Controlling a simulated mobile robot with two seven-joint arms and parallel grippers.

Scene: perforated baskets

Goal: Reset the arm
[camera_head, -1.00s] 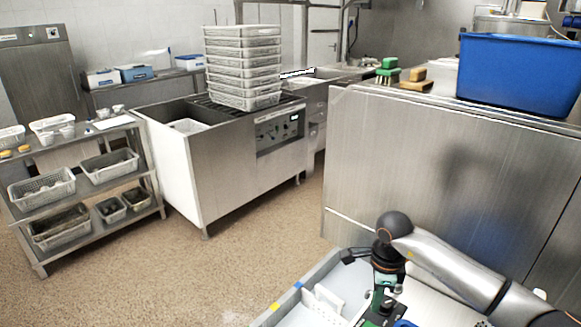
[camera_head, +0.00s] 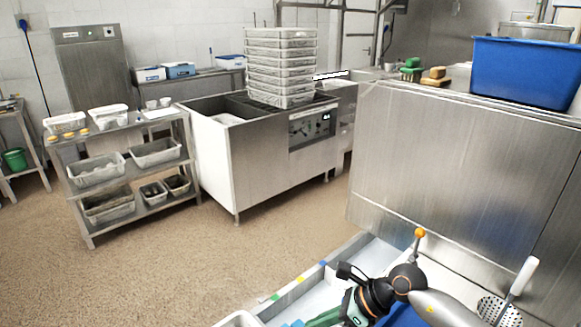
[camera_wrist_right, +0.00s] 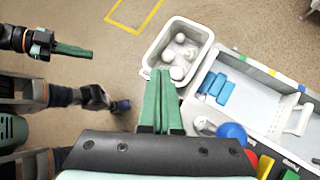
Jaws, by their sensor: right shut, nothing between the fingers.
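My right gripper (camera_head: 325,318) is at the bottom edge of the head view, below its dark wrist, over the tray area and partly cut off. In the right wrist view, its green fingers (camera_wrist_right: 159,88) are shut together with nothing between them. They point toward a white bin (camera_wrist_right: 153,60) holding several pale round objects. My left gripper (camera_wrist_right: 72,50) shows at the left of the right wrist view, with green fingers pointing right over the floor. Whether these are parted is unclear. It is not in the head view.
A pale tray (camera_head: 300,288) lies by my right arm; blue pieces (camera_wrist_right: 216,87) lie in it. A steel cabinet (camera_head: 450,165) stands behind, with a blue tub (camera_head: 525,75) on top. A basket stack (camera_head: 281,70) and a shelf rack (camera_head: 130,180) stand farther off. Open floor (camera_head: 190,270) lies between.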

